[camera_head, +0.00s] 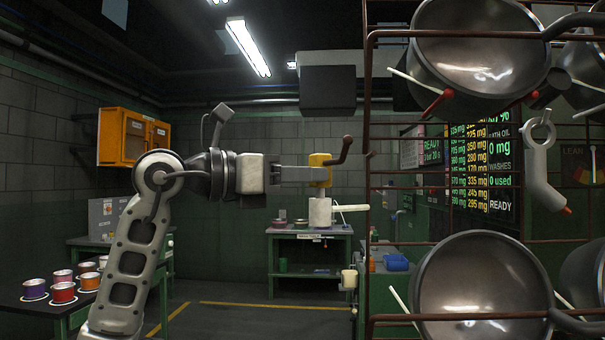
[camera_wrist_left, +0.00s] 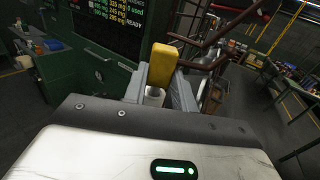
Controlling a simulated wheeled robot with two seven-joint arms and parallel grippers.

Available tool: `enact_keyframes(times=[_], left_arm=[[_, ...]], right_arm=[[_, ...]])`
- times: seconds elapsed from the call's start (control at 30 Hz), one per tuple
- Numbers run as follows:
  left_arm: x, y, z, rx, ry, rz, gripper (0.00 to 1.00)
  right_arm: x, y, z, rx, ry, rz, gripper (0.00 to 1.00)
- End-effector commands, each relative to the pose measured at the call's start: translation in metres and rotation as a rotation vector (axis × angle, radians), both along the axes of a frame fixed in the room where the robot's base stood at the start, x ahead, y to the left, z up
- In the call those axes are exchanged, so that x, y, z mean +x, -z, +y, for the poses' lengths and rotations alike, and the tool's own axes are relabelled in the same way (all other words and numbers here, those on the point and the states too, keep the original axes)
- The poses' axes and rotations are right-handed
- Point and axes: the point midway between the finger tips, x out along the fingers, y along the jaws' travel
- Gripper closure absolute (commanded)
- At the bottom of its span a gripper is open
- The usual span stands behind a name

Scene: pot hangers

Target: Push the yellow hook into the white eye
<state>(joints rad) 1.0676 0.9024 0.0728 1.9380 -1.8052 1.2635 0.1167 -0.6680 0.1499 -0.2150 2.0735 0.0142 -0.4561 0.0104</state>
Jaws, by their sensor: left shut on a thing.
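The yellow hook (camera_head: 320,170) is a yellow block with a reddish-brown bent rod reaching to the right. My left gripper (camera_head: 300,174) is shut on the yellow block and holds it in the air, left of the rack. The yellow block also shows between the fingers in the left wrist view (camera_wrist_left: 163,63). A white block (camera_head: 320,212) with a pale rod to its right shows just below the yellow block; it may be the white eye, but no opening can be made out. A white cylinder (camera_wrist_left: 155,97) shows between the fingers. My right gripper is not seen.
A brown wire rack (camera_head: 368,260) with several steel pots (camera_head: 482,290) stands at the right. A pale ring-topped piece (camera_head: 540,150) shows among its bars. A workbench (camera_head: 310,232) stands behind, and a table with coloured cups (camera_head: 63,292) is at the left.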

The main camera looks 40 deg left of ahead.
Motion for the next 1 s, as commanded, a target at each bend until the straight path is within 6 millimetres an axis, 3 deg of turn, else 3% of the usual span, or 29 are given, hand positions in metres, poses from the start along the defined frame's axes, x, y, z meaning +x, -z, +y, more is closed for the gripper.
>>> enact_keyframes(times=[0.03,0.57,0.6,0.67,1.0], left_arm=[[0.000,0.006,0.000,0.000,0.000,-0.001,0.98],[0.000,0.020,0.000,0.000,-0.001,-0.001,0.98],[0.000,0.019,0.000,0.000,-0.001,-0.001,0.68],[0.000,0.019,0.000,0.000,0.000,-0.001,0.51],[0.000,0.019,0.000,0.000,0.000,0.001,0.48]], right_arm=[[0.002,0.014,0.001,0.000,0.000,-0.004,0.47],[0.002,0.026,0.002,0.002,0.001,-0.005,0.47],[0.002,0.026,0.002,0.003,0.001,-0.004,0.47],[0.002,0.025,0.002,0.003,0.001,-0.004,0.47],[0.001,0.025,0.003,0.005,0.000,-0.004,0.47]])
